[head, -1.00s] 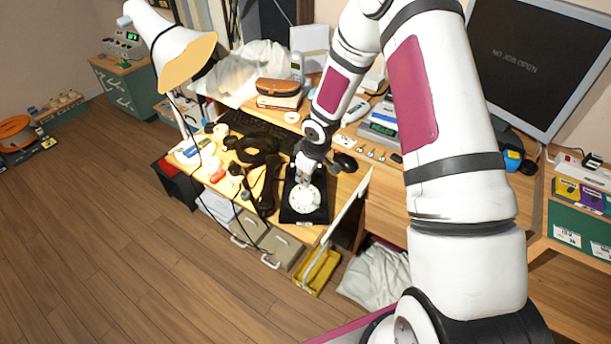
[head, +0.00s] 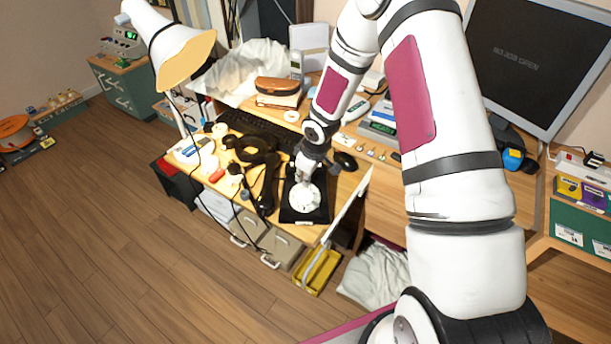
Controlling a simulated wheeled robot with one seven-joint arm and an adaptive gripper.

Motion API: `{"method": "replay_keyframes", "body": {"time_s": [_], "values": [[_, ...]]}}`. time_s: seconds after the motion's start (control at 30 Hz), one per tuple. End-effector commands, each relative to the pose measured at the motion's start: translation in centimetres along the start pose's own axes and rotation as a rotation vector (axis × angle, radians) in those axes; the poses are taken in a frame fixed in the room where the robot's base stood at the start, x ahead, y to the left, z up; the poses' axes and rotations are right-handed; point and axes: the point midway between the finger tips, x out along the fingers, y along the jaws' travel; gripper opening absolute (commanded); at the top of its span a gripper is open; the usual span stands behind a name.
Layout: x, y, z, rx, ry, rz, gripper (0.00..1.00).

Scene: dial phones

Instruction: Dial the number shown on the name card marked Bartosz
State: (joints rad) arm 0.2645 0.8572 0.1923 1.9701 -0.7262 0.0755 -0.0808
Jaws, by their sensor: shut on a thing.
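A black dial phone (head: 290,214) lies on the wooden desk near its front right corner, with a pale round dial (head: 306,199) on top. My gripper (head: 303,180) points down at the upper part of the dial and touches or nearly touches it. Its fingers are tiny here, and what lies between them cannot be made out. A black handset-like thing (head: 266,190) lies left of the phone. No card marked Bartosz can be read in this view.
Several small things and a black cable-like heap (head: 258,150) crowd the desk left of the phone. A lamp (head: 172,45) stands at the left. A computer mouse (head: 345,161) and keyboard lie behind. A raised white panel (head: 345,208) edges the right side.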

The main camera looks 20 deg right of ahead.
Motion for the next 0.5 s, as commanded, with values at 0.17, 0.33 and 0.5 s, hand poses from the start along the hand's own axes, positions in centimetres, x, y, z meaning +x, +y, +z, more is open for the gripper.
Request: {"method": "replay_keyframes", "body": {"time_s": [0.17,0.33,0.5], "values": [[0.40,0.09,0.00,0.000,0.000,0.000,0.00],[0.65,0.15,0.00,0.000,0.000,0.000,0.00],[0.66,0.16,0.01,0.000,0.000,0.000,0.00]]}}
